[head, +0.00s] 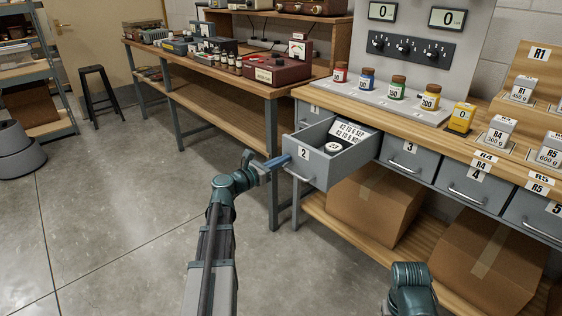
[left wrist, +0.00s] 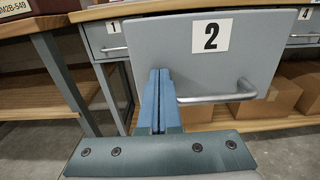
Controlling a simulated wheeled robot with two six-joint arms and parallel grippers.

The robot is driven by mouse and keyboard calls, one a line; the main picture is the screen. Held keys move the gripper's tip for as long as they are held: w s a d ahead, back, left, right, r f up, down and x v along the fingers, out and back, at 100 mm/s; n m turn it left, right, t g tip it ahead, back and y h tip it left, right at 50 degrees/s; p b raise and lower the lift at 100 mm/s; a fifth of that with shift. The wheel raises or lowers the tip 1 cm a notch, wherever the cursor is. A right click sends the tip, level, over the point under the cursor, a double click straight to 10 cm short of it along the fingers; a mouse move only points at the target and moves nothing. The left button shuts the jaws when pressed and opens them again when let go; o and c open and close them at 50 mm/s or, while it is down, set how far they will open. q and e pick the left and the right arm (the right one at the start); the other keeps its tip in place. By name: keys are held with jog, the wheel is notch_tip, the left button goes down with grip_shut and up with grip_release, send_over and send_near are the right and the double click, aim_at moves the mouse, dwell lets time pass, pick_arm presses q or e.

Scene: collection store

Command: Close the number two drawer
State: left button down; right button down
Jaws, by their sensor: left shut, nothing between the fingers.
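The number two drawer (head: 327,168) is a grey drawer pulled out of the workbench, with a "2" label and a bar handle. A white card and a round white-topped item (head: 332,147) lie inside it. My left gripper (head: 284,161) is shut and empty, with its blue fingertips at the drawer's front, left of the label. In the left wrist view the shut fingers (left wrist: 160,90) point at the drawer front (left wrist: 185,60), just left of the handle (left wrist: 218,97). I cannot tell whether they touch it. My right arm shows at the bottom right; its gripper is not visible.
Drawer 3 (head: 406,157) and the drawers right of it are shut. Coloured jars (head: 397,88) and labelled weights (head: 500,130) stand on the bench top. Cardboard boxes (head: 372,210) sit on the lower shelf. A side bench (head: 200,72) stands behind.

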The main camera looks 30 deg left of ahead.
aim_at(313, 145)
pick_arm(q)
jog(key=x, duration=2.8)
jog(key=shift+w+d, duration=0.2)
jog(key=shift+d, duration=0.05)
jog(key=shift+w+r, duration=0.1)
jog(key=shift+w, duration=0.2)
jog(key=shift+w, duration=0.15)
pick_arm(e)
jog(key=shift+r, duration=0.1)
pick_arm(q)
jog(key=shift+s, duration=0.25)
jog(key=v, duration=1.4)
jog(key=shift+s, duration=0.15)
pick_arm(e)
jog(key=shift+s+a, duration=0.25)
jog(key=shift+a, duration=0.4)
